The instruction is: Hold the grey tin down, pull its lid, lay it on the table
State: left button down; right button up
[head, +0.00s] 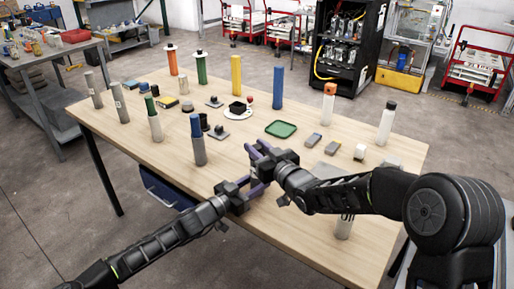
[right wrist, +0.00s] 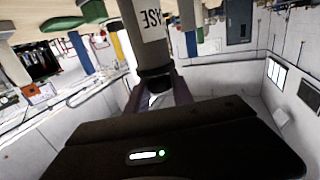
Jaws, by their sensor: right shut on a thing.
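A grey cylinder with a white label (right wrist: 153,25) is close in the right wrist view, which is upside down. I take it for the grey tin; I cannot make it out surely in the head view. My right gripper (head: 258,149) has its purple fingers close together above the table; in the right wrist view they flank the dark end of the cylinder, which looks like its lid (right wrist: 155,83). My left gripper (head: 241,188) is just below and left of the right one. Its fingers look apart, but what is between them is unclear.
A blue-topped grey cylinder (head: 197,142) stands left of my grippers. A green tray (head: 281,129) and small blocks lie behind and to the right. Tall blue (head: 278,88) and yellow (head: 236,75) cylinders stand farther back. The table's front left (head: 170,172) is clear.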

aim_at(257, 146)
grip_shut()
jog(key=shift+r, duration=0.1)
jog(key=shift+r, duration=1.4)
jog(key=shift+r, duration=0.15)
jog(key=shift+r, duration=1.35)
pick_arm(q)
jog(key=c, duration=0.8)
grip_release()
jog(key=shift+o, duration=0.2)
